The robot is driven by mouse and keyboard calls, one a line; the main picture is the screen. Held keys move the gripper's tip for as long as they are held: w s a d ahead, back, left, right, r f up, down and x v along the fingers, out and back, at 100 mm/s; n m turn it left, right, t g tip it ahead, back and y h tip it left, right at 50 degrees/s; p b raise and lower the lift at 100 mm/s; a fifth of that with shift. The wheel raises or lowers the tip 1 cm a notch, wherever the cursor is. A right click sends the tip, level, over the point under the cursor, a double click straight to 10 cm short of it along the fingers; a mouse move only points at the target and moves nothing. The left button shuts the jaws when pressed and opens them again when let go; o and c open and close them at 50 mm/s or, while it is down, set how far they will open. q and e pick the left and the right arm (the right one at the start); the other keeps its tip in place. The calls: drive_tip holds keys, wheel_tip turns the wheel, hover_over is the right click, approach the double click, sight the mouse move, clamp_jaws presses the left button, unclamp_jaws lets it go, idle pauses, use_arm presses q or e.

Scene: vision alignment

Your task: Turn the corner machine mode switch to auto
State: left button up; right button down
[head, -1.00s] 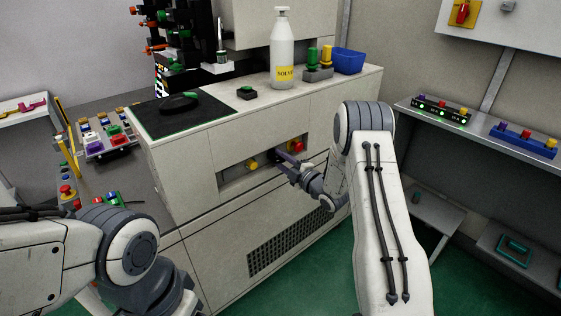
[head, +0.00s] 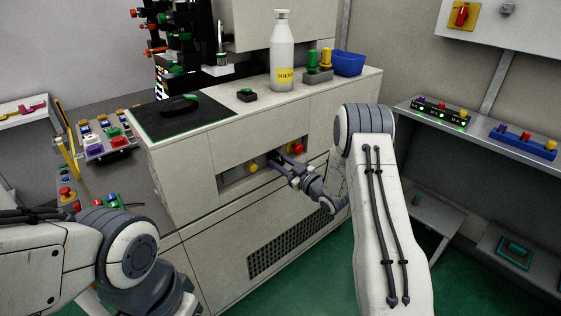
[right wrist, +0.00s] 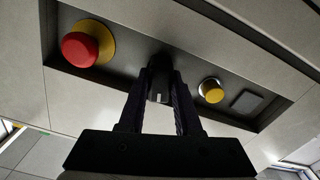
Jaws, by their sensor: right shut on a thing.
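The mode switch is a black knob with a small white mark (right wrist: 159,98), set in the recessed panel of the pale machine between a red button and a yellow button. In the right wrist view, the fingers of my right gripper (right wrist: 160,80) lie one on each side of the knob and are shut on it. In the head view, my right gripper (head: 278,161) reaches into the recess, and its fingers largely hide the knob. The mark's exact setting and any labels cannot be read. My left arm shows at lower left, but its gripper is out of view.
The red emergency button (right wrist: 87,48) and the yellow button (right wrist: 211,91) flank the switch closely. A grey square (right wrist: 245,103) lies beyond the yellow button. A solvent bottle (head: 282,50) and a blue bin (head: 348,63) stand on the machine top.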

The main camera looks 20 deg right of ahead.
drive_tip(key=shift+m, duration=1.6)
drive_tip(key=shift+f+p, duration=0.1)
drive_tip(key=shift+p, duration=0.2)
drive_tip(key=c, duration=0.6)
unclamp_jaws()
drive_tip(key=shift+s, duration=0.1)
drive_tip(key=v, duration=1)
drive_tip(key=shift+s, duration=0.15)
